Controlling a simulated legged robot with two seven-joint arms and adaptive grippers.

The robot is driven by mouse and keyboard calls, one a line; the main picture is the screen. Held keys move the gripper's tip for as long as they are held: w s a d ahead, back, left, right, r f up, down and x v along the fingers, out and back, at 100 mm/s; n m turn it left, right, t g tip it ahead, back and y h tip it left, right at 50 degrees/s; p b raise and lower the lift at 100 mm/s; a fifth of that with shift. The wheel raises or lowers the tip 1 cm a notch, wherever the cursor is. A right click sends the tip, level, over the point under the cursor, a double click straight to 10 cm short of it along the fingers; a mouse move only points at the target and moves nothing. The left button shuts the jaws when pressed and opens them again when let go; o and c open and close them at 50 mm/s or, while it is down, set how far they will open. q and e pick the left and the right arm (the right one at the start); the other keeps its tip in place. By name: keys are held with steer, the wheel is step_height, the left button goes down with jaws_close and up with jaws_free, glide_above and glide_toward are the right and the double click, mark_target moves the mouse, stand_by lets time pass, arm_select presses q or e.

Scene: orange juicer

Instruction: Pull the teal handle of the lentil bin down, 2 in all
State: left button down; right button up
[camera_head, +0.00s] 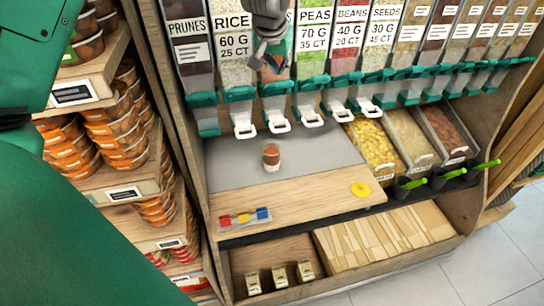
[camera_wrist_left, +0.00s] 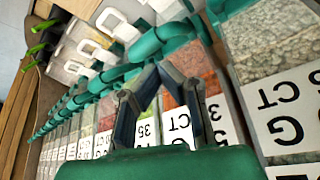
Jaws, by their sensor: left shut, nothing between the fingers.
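The lentil bin (camera_head: 277,72) holds reddish contents and stands between the rice and peas bins; my left gripper hides most of its label. Its teal handle (camera_head: 277,88) sits at the bin's foot, above a white spout (camera_head: 279,125). My left gripper (camera_head: 268,58) is shut and empty in front of the bin, just above the handle; contact cannot be told. In the left wrist view, the fingers (camera_wrist_left: 157,72) meet in front of a bin with reddish contents (camera_wrist_left: 196,62), with teal handles beyond. My right gripper is not in view.
A small cup with reddish-brown contents (camera_head: 271,155) stands on the grey counter (camera_head: 230,160). A yellow disc (camera_head: 361,189) and a small coloured tray (camera_head: 245,218) lie on the wooden front edge. Neighbouring handles are close on both sides. Open food trays (camera_head: 372,145) stand at right.

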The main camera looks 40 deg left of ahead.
arm_select(q)
steer(key=shift+a, duration=0.15)
steer(key=shift+s+r, duration=0.1)
steer(key=shift+r, duration=0.05)
steer(key=s+d+r, duration=0.2)
steer(key=d+r, duration=0.1)
steer(key=r, duration=0.1)
steer(key=shift+s+r, duration=0.2)
steer(key=shift+r, duration=0.15)
stand_by(0.5)
